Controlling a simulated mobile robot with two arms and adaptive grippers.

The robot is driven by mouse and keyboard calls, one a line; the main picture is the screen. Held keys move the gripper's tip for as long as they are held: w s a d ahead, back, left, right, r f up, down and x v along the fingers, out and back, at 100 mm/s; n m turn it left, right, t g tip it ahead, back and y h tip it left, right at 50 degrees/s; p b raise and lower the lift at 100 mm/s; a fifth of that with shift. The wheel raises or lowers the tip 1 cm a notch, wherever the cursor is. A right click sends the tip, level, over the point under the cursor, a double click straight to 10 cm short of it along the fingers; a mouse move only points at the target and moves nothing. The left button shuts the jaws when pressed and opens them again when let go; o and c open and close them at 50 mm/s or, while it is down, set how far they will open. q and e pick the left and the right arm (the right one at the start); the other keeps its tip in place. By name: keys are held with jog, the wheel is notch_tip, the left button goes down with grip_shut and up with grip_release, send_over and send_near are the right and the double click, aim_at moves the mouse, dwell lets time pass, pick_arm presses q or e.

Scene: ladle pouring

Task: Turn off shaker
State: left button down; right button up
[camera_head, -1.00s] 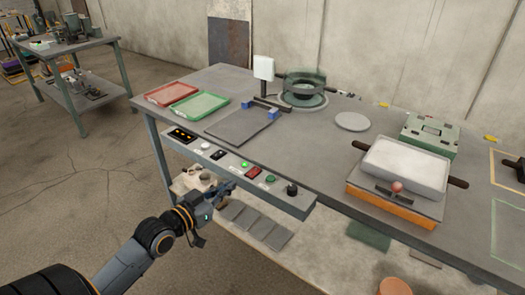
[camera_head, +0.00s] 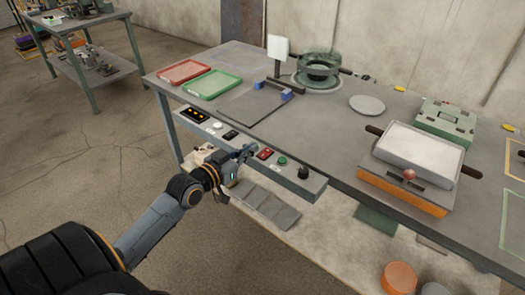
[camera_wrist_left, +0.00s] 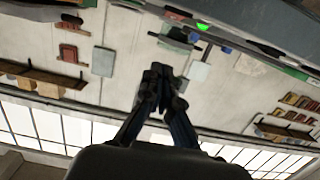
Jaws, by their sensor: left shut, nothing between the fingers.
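A grey control panel (camera_head: 212,143) runs along the table's front edge. It carries an orange-lit display (camera_head: 194,115), a white knob (camera_head: 216,126), a black switch (camera_head: 231,135), a red switch (camera_head: 264,153), a green button (camera_head: 282,160) and a black knob (camera_head: 303,172). Which control belongs to the shaker is not clear. My left gripper (camera_head: 248,150) is shut and empty at the panel front, between the black and red switches; whether it touches is unclear. It also shows shut in the left wrist view (camera_wrist_left: 160,76), below a glowing green light (camera_wrist_left: 201,26). My right gripper is not in view.
On the table are a red tray (camera_head: 184,72), a green tray (camera_head: 212,84), a round greenish glass vessel (camera_head: 319,68), a white disc (camera_head: 367,104), a green case (camera_head: 446,121) and an orange-based box with a white top (camera_head: 418,160). Dark tiles lie below the panel.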

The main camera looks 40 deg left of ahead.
aim_at(262, 157)
pick_arm(q)
jog(key=w, duration=0.5)
jog(key=shift+d+f, duration=0.15)
jog(key=shift+f, duration=0.1)
jog(key=f, duration=0.3)
jog(key=shift+w+f, duration=0.2)
jog(key=shift+w, duration=0.15)
jog(key=shift+f+b, duration=0.3)
jog(key=shift+f, duration=0.1)
